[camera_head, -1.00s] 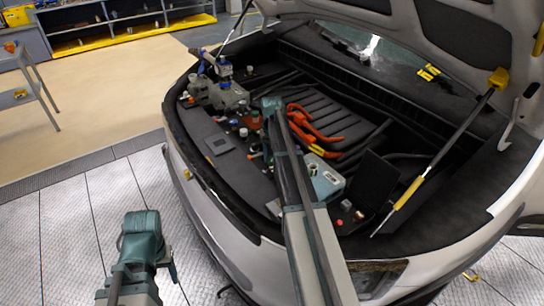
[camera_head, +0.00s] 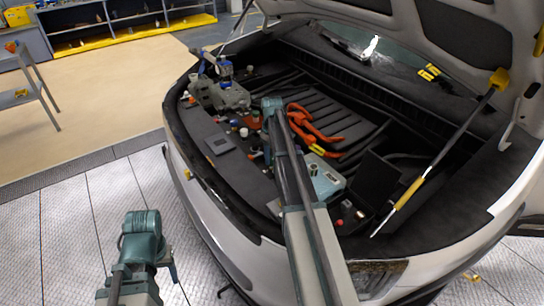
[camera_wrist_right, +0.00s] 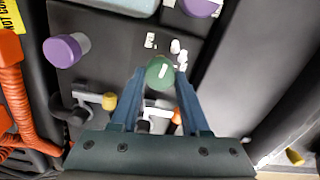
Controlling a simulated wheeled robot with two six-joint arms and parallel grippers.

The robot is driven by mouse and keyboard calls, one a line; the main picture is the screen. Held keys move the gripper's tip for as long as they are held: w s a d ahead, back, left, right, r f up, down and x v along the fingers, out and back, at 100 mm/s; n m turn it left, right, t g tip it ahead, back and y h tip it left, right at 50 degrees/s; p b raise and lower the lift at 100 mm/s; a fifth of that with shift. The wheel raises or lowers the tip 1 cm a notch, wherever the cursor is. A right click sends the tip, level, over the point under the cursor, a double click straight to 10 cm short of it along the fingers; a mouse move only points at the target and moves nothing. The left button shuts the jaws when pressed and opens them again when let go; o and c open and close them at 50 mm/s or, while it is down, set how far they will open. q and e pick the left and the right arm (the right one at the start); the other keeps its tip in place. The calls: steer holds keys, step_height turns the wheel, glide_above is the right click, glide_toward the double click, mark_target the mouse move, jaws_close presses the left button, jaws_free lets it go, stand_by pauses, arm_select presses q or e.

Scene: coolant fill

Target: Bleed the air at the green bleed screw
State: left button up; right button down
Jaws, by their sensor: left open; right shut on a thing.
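The green bleed screw (camera_wrist_right: 160,74) has a round head with a short white mark. It is in the middle of the right wrist view. The two blue fingers of my right gripper (camera_wrist_right: 160,84) are closed on it from both sides. In the head view my right arm reaches over the car's front edge, and its gripper (camera_head: 264,132) is low among the parts; the screw is too small to make out there. My left gripper (camera_head: 141,250) is at the lower left, outside the car, away from the screw and open; its fingertips are hard to make out.
Orange cables (camera_head: 312,130) lie right of my right gripper. A purple cap (camera_wrist_right: 66,50) and a yellow cap (camera_wrist_right: 109,101) stand near the screw. A reservoir with a blue part (camera_head: 225,70) is at the bay's left. The raised hood (camera_head: 460,40) hangs above.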

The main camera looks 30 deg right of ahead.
mark_target(272, 158)
stand_by(0.4)
steer(key=shift+c, duration=1.9)
jaws_free()
steer(key=shift+r, duration=0.1)
step_height(272, 158, up, 14)
steer(key=p, duration=1.3)
steer(key=shift+f+p, duration=0.2)
steer(key=shift+p, duration=0.2)
